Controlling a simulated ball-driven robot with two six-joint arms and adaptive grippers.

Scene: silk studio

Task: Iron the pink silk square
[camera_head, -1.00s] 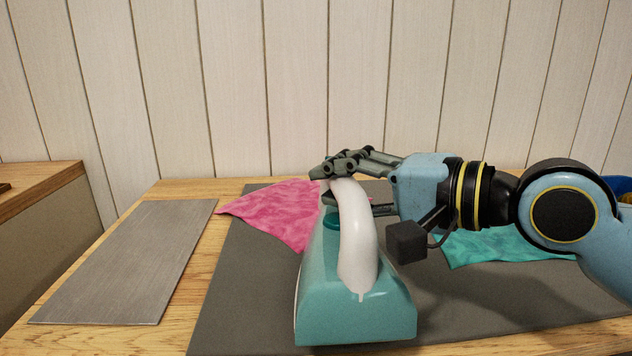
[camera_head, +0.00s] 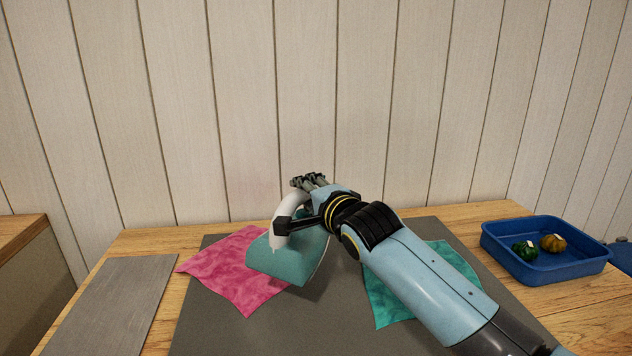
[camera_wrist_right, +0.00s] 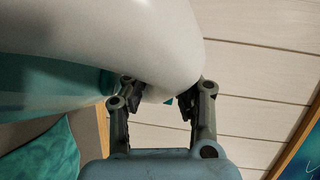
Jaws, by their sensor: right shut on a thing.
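The iron has a teal body (camera_head: 285,262) and a white handle (camera_head: 288,215). My right gripper (camera_head: 308,183) is shut on the handle near its top. In the right wrist view, the gripper's fingers (camera_wrist_right: 160,98) are on either side of the white handle (camera_wrist_right: 120,35). The iron looks tilted and overlaps the right part of the pink silk square (camera_head: 225,275). I cannot tell whether its soleplate touches the cloth. The pink square lies wrinkled on the grey mat (camera_head: 300,325), its right part hidden by the iron. My left gripper is not in view.
A teal silk cloth (camera_head: 385,305) lies on the mat, partly under my right arm. A grey metal plate (camera_head: 115,300) lies at left. A blue tray (camera_head: 550,270) at right holds a green item (camera_head: 525,250) and a golden item (camera_head: 553,243). A plank wall stands behind.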

